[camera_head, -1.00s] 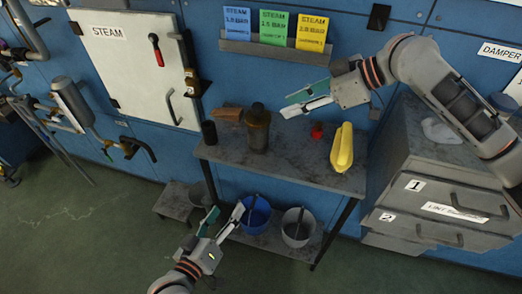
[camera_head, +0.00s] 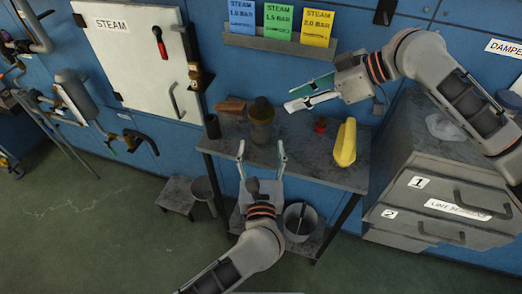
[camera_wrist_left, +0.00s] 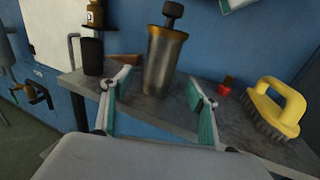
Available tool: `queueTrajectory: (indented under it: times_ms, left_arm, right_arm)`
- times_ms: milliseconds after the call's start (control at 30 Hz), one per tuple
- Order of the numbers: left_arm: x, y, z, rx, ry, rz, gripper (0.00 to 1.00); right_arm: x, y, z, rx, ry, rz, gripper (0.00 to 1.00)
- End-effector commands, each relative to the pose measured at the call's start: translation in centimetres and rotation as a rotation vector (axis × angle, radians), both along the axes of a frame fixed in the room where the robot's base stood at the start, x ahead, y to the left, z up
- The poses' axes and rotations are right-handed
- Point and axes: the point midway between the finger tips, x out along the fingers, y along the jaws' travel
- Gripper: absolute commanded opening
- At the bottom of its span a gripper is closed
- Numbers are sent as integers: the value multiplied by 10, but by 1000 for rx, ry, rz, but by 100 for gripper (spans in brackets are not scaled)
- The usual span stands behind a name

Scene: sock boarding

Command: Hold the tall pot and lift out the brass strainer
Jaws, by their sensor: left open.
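The tall pot (camera_head: 260,131) is a grey metal cylinder standing upright on the shelf top; it shows larger in the left wrist view (camera_wrist_left: 160,68). The brass strainer sits in it, with its brass rim (camera_wrist_left: 168,34) at the mouth and a dark knob (camera_wrist_left: 172,9) above. My left gripper (camera_head: 262,150) is open and empty, in front of the pot, its fingers spread to either side and apparently short of it. My right gripper (camera_head: 292,100) is open and empty, above and right of the pot. The strainer's lower part is hidden inside the pot.
A dark cup (camera_head: 212,127) and a brown block (camera_head: 231,106) stand left of the pot. A red item (camera_head: 320,126) and a yellow brush (camera_head: 345,144) lie to its right on the shelf top (camera_head: 305,162). A grey bucket (camera_head: 300,222) stands below.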

Motion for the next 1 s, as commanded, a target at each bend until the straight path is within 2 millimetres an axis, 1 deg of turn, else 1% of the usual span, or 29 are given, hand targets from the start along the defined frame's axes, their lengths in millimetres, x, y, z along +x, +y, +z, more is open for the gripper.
queueTrajectory:
  times_ms: [300,500,667,900,967,1000]
  left_arm:
    - [45,0,1,3,-3,1,60]
    - [66,1,1,3,-2,1,60]
    - [72,1,0,3,-1,1,60]
    - [73,1,0,3,-1,1,60]
    - [73,1,0,3,-1,1,44]
    - [73,1,0,3,-1,1,34]
  right_arm:
    - [0,0,0,0,0,0,28]
    - [0,0,0,0,0,0,28]
    - [0,0,0,0,0,0,28]
    - [0,0,0,0,0,0,28]
    - [0,0,0,0,0,0,28]
    - [0,0,0,0,0,0,28]
